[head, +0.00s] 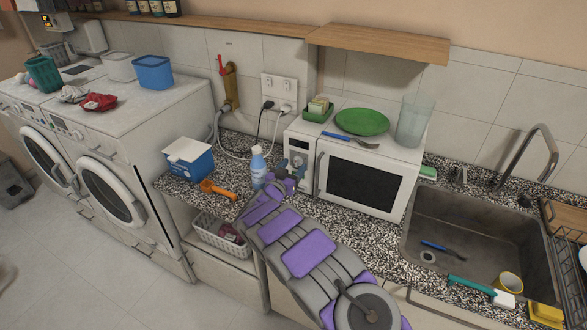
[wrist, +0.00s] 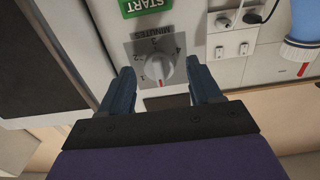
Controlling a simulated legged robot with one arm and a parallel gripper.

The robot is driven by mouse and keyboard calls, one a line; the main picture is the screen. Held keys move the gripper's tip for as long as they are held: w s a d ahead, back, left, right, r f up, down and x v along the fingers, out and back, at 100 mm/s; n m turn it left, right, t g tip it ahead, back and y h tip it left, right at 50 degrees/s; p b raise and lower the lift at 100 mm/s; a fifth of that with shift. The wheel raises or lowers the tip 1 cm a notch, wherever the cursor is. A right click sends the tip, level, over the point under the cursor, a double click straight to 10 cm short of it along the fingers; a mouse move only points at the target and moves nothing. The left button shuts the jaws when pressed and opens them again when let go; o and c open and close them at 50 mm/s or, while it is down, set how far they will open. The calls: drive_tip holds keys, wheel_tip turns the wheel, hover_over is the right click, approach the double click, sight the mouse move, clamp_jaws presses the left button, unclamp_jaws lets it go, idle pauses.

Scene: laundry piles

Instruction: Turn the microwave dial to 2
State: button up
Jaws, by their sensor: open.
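The white microwave (head: 410,165) stands on the speckled counter, its control panel at the left of its door. In the wrist view the microwave's dial (wrist: 158,66) is a round pale knob on a grey plate, seen upside down, with numbers and the word MINUTES around it. A red mark on the knob points toward the picture's bottom, away from the numbers I can make out. My gripper (wrist: 159,74) is open, with one dark finger on each side of the dial; I cannot tell whether they touch it.
The green START button (wrist: 146,6) is near the dial. A green plate (head: 362,121) and a glass vase (head: 413,122) sit on the microwave. The sink (head: 470,215) is to the right.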

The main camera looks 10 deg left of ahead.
drive_tip(key=shift+w+d, duration=0.2)
drive_tip(key=shift+w, duration=0.2)
drive_tip(key=c, duration=1)
